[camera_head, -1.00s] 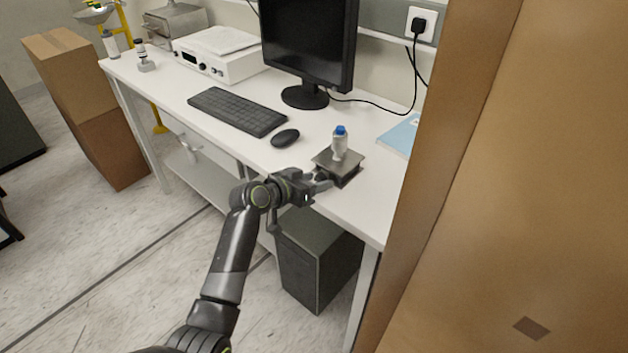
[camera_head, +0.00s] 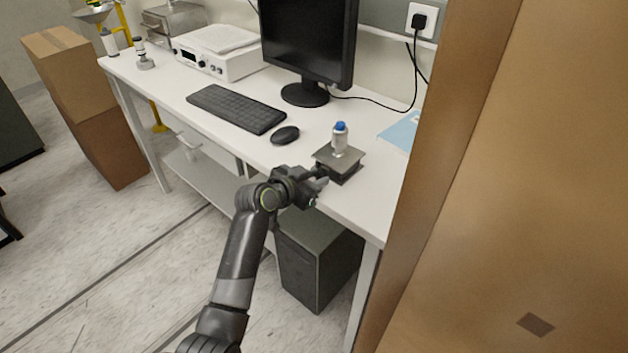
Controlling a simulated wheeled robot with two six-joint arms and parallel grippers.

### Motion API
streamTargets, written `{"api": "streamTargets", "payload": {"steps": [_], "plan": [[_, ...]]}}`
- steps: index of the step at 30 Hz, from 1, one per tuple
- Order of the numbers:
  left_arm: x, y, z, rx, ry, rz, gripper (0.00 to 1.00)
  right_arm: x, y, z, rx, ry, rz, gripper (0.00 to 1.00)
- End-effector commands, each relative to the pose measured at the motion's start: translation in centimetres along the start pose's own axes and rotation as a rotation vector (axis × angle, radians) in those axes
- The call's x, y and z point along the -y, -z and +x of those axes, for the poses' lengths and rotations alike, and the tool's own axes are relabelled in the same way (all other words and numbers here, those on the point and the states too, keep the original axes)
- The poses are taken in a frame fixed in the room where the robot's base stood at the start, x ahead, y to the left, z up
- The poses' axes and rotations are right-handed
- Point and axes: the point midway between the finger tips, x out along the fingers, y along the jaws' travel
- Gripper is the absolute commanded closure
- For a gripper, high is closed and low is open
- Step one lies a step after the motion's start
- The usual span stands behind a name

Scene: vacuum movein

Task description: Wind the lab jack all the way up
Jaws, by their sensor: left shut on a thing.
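The lab jack (camera_head: 340,162), with a dark flat top plate, stands near the front edge of the white desk. It is raised a little, with a low gap under the plate. A small clear bottle with a blue cap (camera_head: 340,138) stands upright on the plate. My left gripper (camera_head: 320,176) is at the front left side of the jack, shut on its knob, which the fingers mostly hide. My right gripper does not show.
A mouse (camera_head: 285,135), keyboard (camera_head: 237,109) and monitor (camera_head: 307,45) are left of and behind the jack. A blue folder (camera_head: 402,131) lies to the right. A large brown panel (camera_head: 490,190) fills the right side. A dark computer case (camera_head: 315,262) stands below the desk.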

Motion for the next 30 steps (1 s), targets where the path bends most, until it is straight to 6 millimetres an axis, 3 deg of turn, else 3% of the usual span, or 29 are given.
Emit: {"api": "streamTargets", "payload": {"steps": [13, 14, 18, 30], "plan": [[-0.08, 0.04, -0.01, 0.000, 0.037, 0.090, 0.96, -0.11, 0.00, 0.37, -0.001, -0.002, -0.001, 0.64], [-0.08, 0.04, -0.01, 0.000, 0.037, 0.090, 0.71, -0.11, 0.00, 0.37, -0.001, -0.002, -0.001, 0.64], [-0.08, 0.04, -0.01, 0.000, 0.037, 0.089, 0.52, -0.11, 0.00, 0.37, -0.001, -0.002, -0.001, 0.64], [-0.07, 0.01, -0.42, -0.001, 0.037, 0.088, 0.51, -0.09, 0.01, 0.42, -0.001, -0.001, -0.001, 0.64]]}}
